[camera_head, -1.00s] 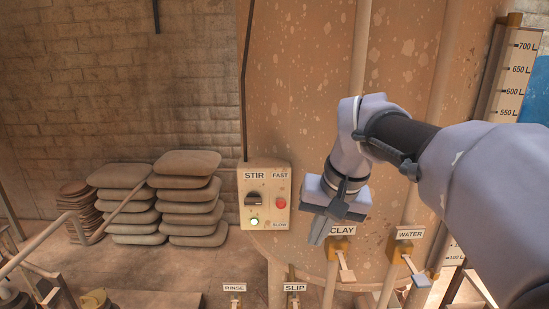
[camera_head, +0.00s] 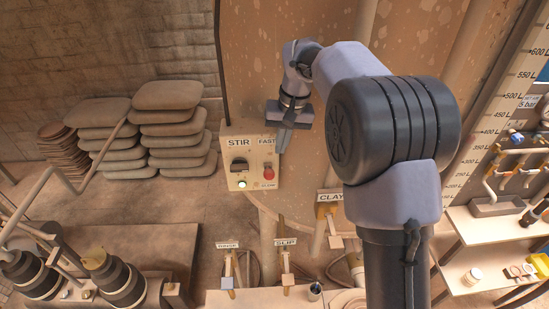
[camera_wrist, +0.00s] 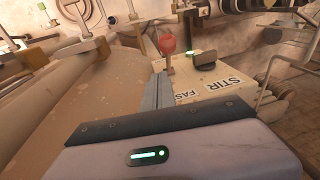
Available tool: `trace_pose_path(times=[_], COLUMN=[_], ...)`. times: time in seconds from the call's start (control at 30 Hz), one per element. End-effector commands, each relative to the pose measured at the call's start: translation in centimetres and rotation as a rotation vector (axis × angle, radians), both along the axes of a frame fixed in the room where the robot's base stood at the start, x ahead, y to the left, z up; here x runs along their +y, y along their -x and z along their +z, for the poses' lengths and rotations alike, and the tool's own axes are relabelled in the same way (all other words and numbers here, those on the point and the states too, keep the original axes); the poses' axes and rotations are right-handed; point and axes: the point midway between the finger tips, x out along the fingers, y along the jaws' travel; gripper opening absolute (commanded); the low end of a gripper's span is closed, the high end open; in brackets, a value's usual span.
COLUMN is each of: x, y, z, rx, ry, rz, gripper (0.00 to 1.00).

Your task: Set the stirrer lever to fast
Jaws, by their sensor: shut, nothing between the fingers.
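The cream STIR box (camera_head: 235,145) stands against the large tan tank. On its right side a red-knobbed lever (camera_head: 268,172) sits between the FAST label above and the SLOW label below, nearer SLOW. In the wrist view the red knob (camera_wrist: 167,44) stands on a short stem. My gripper (camera_head: 281,146) is shut and empty, its fingers pointing down at the box's upper right edge, beside the FAST label. In the wrist view the fingers (camera_wrist: 158,88) end close to the lever's stem, on its FAST side. I cannot tell whether they touch it.
A black knob (camera_head: 239,165) and a lit green lamp (camera_head: 242,184) are on the box's left half. CLAY (camera_head: 330,197), RINSE (camera_head: 227,245) and SLIP (camera_head: 285,243) levers are lower down. Stacked sacks (camera_head: 175,115) lie left. A pipe runs up from the box.

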Motion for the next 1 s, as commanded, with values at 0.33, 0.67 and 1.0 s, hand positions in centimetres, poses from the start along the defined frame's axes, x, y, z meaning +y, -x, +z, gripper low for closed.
trace_pose_path(times=[0.33,0.67,1.0], x=[1.8,1.9,2.2], y=[1.6,1.6,1.9], z=[-3.2,-3.3,-4.5], rx=[-0.001,-0.002,-0.002], ry=[0.000,0.000,0.000], rz=[0.000,0.000,0.001], gripper=[0.00,0.00,0.00])
